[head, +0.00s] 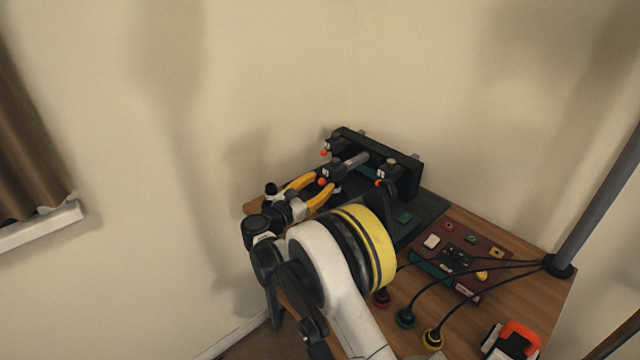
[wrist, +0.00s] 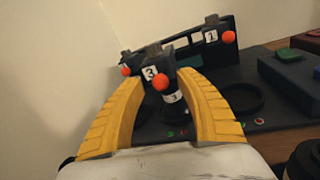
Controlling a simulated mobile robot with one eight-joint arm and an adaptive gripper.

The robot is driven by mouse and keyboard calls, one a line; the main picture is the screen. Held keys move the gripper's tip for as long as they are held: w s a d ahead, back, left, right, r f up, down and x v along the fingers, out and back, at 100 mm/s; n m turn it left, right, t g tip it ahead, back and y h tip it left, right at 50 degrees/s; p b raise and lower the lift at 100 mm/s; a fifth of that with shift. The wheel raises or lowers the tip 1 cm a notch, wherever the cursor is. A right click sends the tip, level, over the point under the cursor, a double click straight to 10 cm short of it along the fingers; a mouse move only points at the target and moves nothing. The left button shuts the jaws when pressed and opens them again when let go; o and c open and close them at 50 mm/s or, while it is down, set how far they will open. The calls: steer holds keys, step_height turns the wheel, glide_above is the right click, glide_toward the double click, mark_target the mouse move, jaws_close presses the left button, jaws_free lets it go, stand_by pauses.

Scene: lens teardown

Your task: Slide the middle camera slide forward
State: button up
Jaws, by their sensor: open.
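A black rack (head: 408,178) stands on the bench and carries three slides with orange knobs. The middle slide (head: 354,160) has a grey rod that sticks out from the rack, with its orange knob (head: 322,182) at the near end. My gripper (head: 326,183) has yellow fingers, spread open, with the tips close to this knob. In the wrist view my gripper (wrist: 161,76) is open around the dark near end of a slide (wrist: 170,84) with white labels. Whether the fingers touch it is unclear. The right slide's knob (wrist: 229,37) and left knob (wrist: 126,71) lie outside the fingers.
A panel with buttons and small blocks (head: 465,256) lies right of the rack. Black cables (head: 500,265) run across the wooden bench to coloured round plugs (head: 405,318). An orange and white device (head: 512,340) sits at the front right. A grey pole (head: 600,200) rises at the right.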

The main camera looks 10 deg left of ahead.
steer(key=v, duration=1.1)
steer(key=shift+s, duration=0.35)
steer(key=w+d+r+m+g, duration=0.1)
steer(key=d+r+m+g, duration=0.2)
steer(key=d, duration=0.5)
steer(key=w+d+r+m+g, duration=0.1)
steer(key=d+r+m, duration=0.35)
steer(key=d, duration=0.35)
steer(key=s+d+r+m+g+y, duration=0.4)
steer(key=s+d, duration=0.3)
steer(key=d, duration=0.5)
steer(key=s+d+f+m+y, duration=0.1)
steer(key=s+d+m, duration=0.2)
steer(key=s+m, duration=0.2)
steer(key=s+d+f+m+y, duration=0.1)
steer(key=s+d+m, duration=0.2)
steer(key=s+m, duration=0.3)
steer(key=s+d+m+y, duration=0.2)
steer(key=s+m, duration=0.4)
steer(key=s, duration=0.8)
steer(key=shift+d+f+g, duration=0.4)
steer(key=shift+d, duration=0.4)
steer(key=shift+s, duration=0.1)
